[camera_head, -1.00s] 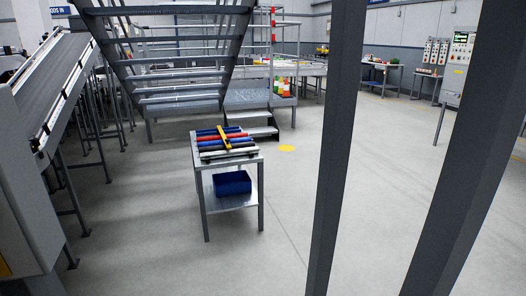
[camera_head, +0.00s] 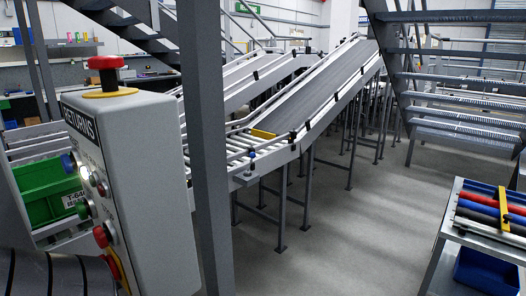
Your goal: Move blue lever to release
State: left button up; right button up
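I cannot make out a blue lever for certain. A small blue-tipped piece (camera_head: 250,157) shows at the near lower end of the sloping conveyor (camera_head: 310,98), too small to tell what it is. A round blue part (camera_head: 68,163) sits on the left-facing side of the grey RETURNS control box (camera_head: 155,185), close at the left. That side also has red and green buttons, and a red mushroom button (camera_head: 107,72) on a yellow ring tops the box. Neither of my grippers is in view.
A dark post (camera_head: 206,150) stands just right of the box. Behind the box is a green bin (camera_head: 48,190). A metal cart (camera_head: 462,233) with blue and red rollers and a blue bin (camera_head: 487,272) is at the right. Grey floor (camera_head: 345,235) is clear between conveyor and cart.

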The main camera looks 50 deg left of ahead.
aim_at(252, 155)
jog(key=i+u, duration=0.2)
jog(key=i, duration=0.5)
jog(key=i+u, duration=0.25)
jog(key=i, duration=0.4)
jog(key=u, duration=0.45)
jog(key=i+u, duration=0.1)
jog(key=u, duration=0.35)
jog(key=l+u, duration=0.1)
jog(key=u, duration=0.35)
jog(key=l+u, duration=0.1)
jog(key=u, duration=0.35)
